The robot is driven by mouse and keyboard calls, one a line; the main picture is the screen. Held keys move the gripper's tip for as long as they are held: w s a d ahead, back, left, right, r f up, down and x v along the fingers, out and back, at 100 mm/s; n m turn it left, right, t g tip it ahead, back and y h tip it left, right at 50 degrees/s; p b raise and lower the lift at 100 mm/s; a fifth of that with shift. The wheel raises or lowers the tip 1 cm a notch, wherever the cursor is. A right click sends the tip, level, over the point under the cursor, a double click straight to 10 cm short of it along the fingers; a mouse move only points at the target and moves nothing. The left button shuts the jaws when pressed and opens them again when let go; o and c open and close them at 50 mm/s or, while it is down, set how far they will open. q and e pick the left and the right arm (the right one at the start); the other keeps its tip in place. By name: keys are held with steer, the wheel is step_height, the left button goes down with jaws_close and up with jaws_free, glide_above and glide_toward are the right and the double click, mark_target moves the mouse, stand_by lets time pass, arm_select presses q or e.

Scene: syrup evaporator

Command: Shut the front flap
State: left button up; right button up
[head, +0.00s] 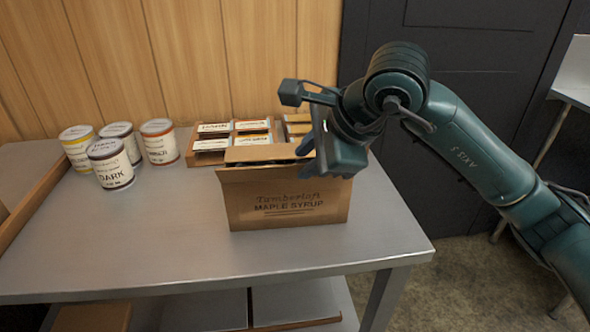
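A brown cardboard box (290,207) labelled "Timberloft Maple Syrup" stands upright on the metal table. A brown strip along its top front edge (245,174) looks like the front flap; its exact angle is hard to tell. A lighter flap (262,153) shows at the back of the opening, with a dark gap between them. My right gripper (308,146) is over the right end of the box top, its fingers pointing left and down. It hides the right side of the opening. Whether it touches the box or is open is unclear. My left gripper is out of view.
Several labelled cans (110,165) stand at the left of the table (150,240). A wooden-edged tray (30,212) lies at the far left. The table front is clear.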

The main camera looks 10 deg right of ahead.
mark_target(301, 164)
steer(key=x, duration=0.5)
jaws_close()
stand_by(0.3)
